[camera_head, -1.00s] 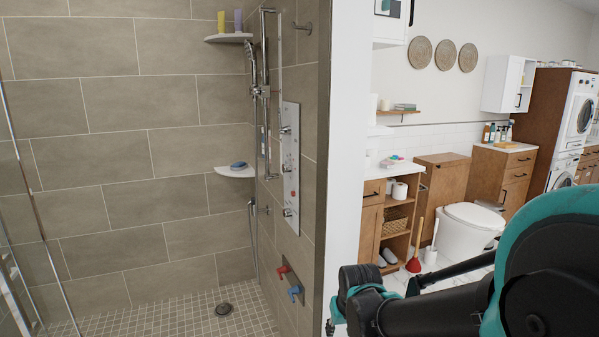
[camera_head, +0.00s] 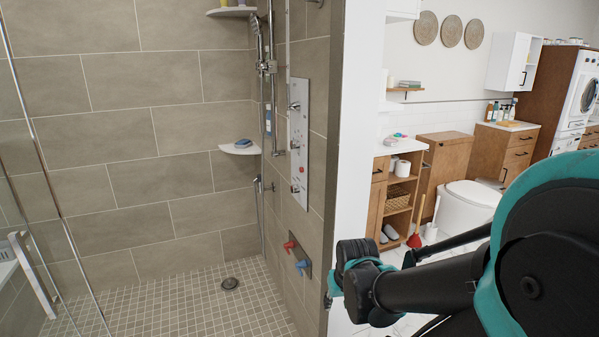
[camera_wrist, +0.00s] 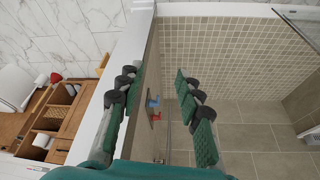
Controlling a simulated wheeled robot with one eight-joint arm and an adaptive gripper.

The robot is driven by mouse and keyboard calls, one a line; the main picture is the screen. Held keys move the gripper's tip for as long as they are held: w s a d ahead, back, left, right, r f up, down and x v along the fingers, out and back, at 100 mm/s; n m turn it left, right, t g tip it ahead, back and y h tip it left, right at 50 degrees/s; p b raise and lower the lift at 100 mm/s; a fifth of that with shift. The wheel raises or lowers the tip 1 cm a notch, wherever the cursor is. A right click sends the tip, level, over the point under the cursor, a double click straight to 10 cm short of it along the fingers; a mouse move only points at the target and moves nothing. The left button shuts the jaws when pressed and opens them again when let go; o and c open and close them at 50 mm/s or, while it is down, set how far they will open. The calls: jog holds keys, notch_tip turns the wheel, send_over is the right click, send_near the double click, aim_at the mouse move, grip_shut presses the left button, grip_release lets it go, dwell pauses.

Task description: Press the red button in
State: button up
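A small red button (camera_head: 301,169) shows on the pale shower panel (camera_head: 303,118), on the right-hand tiled wall of the shower. The panel's metal knobs are above and below it. Lower on the same wall, a separate plate carries a red handle (camera_head: 290,245) and a blue handle (camera_head: 301,266). These two handles also show between my fingers in the wrist view, the blue one (camera_wrist: 153,102) above the red one (camera_wrist: 158,117). My gripper (camera_wrist: 156,92) is open and empty, with its green-padded fingers apart. In the head view, my arm reaches in from the right, outside the shower.
The wall's end (camera_head: 352,170) stands between the shower and the room at right. A glass door (camera_head: 48,190) with a handle is at left. The tiled shower floor (camera_head: 185,305) is clear apart from its drain. A toilet (camera_head: 468,205) and wooden cabinets are at right.

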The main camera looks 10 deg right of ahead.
grip_shut()
dwell(1.2)
